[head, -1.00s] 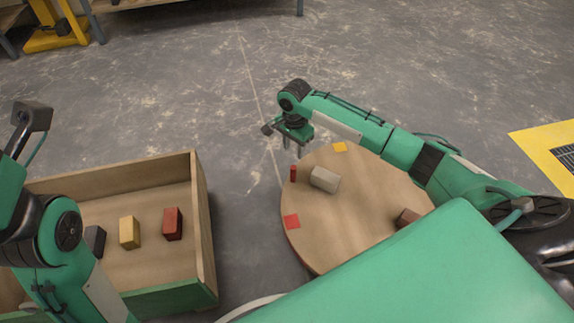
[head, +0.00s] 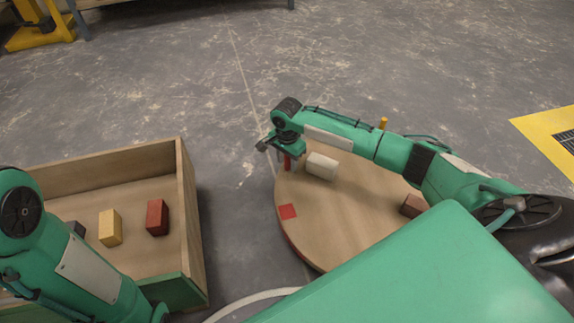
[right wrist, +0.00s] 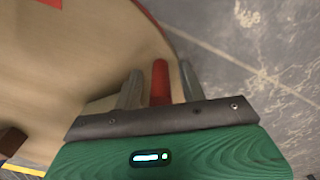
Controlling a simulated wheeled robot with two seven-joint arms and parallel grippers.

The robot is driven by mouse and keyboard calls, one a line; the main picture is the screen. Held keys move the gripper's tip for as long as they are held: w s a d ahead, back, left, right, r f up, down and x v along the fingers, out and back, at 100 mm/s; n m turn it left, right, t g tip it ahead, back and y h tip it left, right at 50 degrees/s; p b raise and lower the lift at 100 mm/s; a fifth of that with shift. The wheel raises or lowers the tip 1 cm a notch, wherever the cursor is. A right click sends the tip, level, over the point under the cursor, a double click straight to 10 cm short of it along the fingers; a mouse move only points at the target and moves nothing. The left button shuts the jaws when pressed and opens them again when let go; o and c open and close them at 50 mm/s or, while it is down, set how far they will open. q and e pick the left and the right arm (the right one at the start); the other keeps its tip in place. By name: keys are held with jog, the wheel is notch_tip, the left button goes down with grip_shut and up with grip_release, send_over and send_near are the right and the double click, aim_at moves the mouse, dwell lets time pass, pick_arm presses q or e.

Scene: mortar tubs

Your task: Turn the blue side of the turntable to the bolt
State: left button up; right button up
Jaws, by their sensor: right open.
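The turntable (head: 345,215) is a round wooden disc, partly covered by my right arm and body. My right gripper (head: 286,158) is over that rim, pointing down, jaws open. In the right wrist view the red peg (right wrist: 160,82) is between the two grey fingers; I cannot tell whether they touch it. No blue side shows. A yellow post (head: 383,123) rises behind my right arm; I cannot identify a bolt. My left gripper is out of view.
A pale block (head: 322,166) and a brown block (head: 413,205) sit on the turntable. A wooden box (head: 188,220) at left holds a red block (head: 157,217), a yellow block (head: 110,228) and a dark block.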

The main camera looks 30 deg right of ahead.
jog(key=shift+f, duration=0.2)
grip_shut()
